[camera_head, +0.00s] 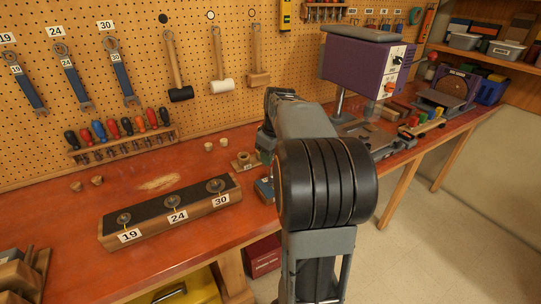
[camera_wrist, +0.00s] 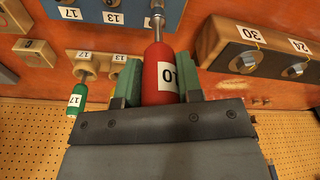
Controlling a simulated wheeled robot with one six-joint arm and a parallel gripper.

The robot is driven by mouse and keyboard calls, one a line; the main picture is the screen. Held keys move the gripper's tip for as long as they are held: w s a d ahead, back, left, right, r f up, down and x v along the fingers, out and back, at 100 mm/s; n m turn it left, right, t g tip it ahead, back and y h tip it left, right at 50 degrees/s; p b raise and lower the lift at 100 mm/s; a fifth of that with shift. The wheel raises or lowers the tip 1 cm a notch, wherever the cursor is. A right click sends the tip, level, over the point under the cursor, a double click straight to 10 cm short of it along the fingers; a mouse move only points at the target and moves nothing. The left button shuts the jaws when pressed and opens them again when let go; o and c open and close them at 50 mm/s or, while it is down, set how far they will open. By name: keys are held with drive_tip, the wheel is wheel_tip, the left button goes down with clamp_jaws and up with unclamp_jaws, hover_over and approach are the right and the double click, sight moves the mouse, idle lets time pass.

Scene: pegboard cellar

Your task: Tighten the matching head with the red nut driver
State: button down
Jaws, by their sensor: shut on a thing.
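In the wrist view the red nut driver (camera_wrist: 158,72), with an upside-down "10" label, is held between the two green pads of my gripper (camera_wrist: 156,82). Its metal shaft points to the top of the picture, at the edge of a blue block (camera_wrist: 115,10). The block has plates marked 17 and 13 and a bolt head in a dark recess. The shaft's tip is cut off by the frame, so I cannot tell whether it touches a head. In the head view the blue block (camera_head: 265,189) shows partly behind my arm, which hides my gripper and the driver.
A wooden rack (camera_wrist: 97,62) marked 17 and 13 holds a green driver (camera_wrist: 77,97), close beside my gripper. A long bolt block (camera_head: 172,214) marked 19, 24 and 30 stands on the red bench. A purple machine (camera_head: 358,62) stands farther right.

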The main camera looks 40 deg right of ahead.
drive_tip(key=shift+f+b, duration=0.7)
drive_tip(key=shift+f, duration=0.3)
idle(0.6)
drive_tip(key=m, duration=0.3)
drive_tip(key=shift+p, duration=0.3)
drive_tip(key=m+h, duration=0.1)
drive_tip(key=m, duration=0.3)
drive_tip(key=shift+m+p, duration=0.3)
drive_tip(key=shift+p, duration=0.1)
drive_tip(key=m, duration=0.3)
drive_tip(key=m+g+p, duration=0.1)
drive_tip(key=m, duration=0.3)
drive_tip(key=shift+f+h, duration=0.15)
drive_tip(key=shift+h, duration=0.25)
drive_tip(key=shift+n, duration=0.4)
